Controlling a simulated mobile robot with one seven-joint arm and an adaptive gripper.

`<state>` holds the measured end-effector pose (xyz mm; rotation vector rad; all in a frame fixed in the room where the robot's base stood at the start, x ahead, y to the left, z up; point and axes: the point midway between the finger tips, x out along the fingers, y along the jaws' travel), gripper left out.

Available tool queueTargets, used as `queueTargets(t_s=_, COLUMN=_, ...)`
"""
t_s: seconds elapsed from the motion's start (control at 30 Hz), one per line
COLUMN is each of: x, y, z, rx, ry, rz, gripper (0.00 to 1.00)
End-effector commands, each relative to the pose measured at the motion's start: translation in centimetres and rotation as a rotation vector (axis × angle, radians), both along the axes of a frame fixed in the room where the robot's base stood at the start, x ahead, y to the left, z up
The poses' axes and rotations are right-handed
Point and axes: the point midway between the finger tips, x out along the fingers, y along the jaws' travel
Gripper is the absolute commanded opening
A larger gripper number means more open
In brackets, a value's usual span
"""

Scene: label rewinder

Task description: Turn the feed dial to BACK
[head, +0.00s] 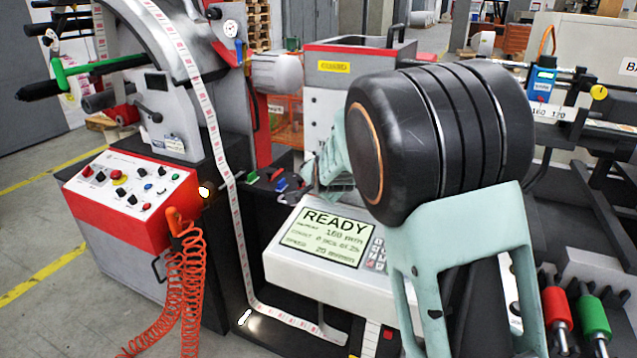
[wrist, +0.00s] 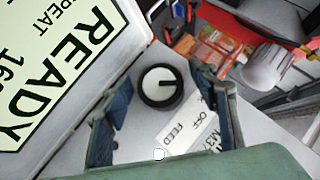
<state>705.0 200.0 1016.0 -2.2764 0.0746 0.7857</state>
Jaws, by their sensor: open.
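The feed dial (wrist: 161,87) shows in the wrist view as a round knob with a black rim, a pale face and a dark pointer mark towards the right of the picture. A white label (wrist: 188,133) beside it reads FEED and OFF; the word BACK is not legible. My gripper (wrist: 162,92) is open, with one dark finger on each side of the dial. I cannot tell whether either finger touches it. In the head view my gripper (head: 325,180) is partly hidden behind my arm, above the back of the display box, and the dial is hidden.
The display box (head: 330,240) reads READY, and its screen (wrist: 65,60) is close on the left in the wrist view. A red and white control panel (head: 130,185) with buttons stands at left, with a coiled orange cable (head: 185,280). Red and green rollers (head: 575,315) are at lower right.

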Motion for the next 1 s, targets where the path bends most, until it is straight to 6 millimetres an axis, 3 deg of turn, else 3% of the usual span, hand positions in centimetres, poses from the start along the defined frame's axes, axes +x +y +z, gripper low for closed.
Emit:
queueTargets(t_s=0.17, x=-1.0, y=-0.1, z=0.8, rx=0.001, ry=-0.001, rz=0.001, gripper=0.54)
queueTargets(t_s=0.6, x=-6.2, y=-1.1, z=4.3, rx=0.001, ry=-0.001, rz=0.003, gripper=0.54)
queueTargets(t_s=1.0, x=-8.3, y=-1.5, z=5.8, rx=-0.001, ry=-0.002, rz=0.003, gripper=0.54)
